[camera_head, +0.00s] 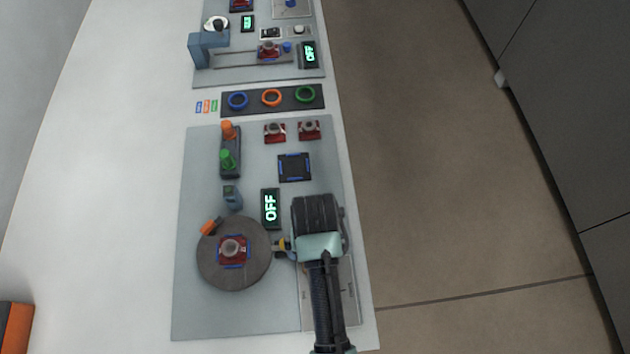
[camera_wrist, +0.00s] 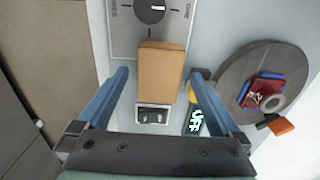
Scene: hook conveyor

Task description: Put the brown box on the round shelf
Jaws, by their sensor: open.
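The brown box (camera_wrist: 161,75) lies in the middle of the wrist view, between the two blue fingers of my open gripper (camera_wrist: 161,73). Gaps show between the fingers and the box; whether it is at fingertip depth I cannot tell. In the head view my gripper (camera_head: 318,215) is over the near right part of the panel, and my arm hides the box. The round grey disc, likely the round shelf (camera_head: 215,275), is left of my gripper. A red block with a grey ring (camera_head: 233,249) sits on it. The disc also shows at right in the wrist view (camera_wrist: 235,75).
A dial (camera_wrist: 150,11) and a rocker switch (camera_wrist: 153,114) flank the box. An OFF display (camera_head: 270,208) stands beside my gripper. An orange piece (camera_head: 211,226) is at the disc's edge. Coloured rings (camera_head: 272,98) and another panel lie farther back.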

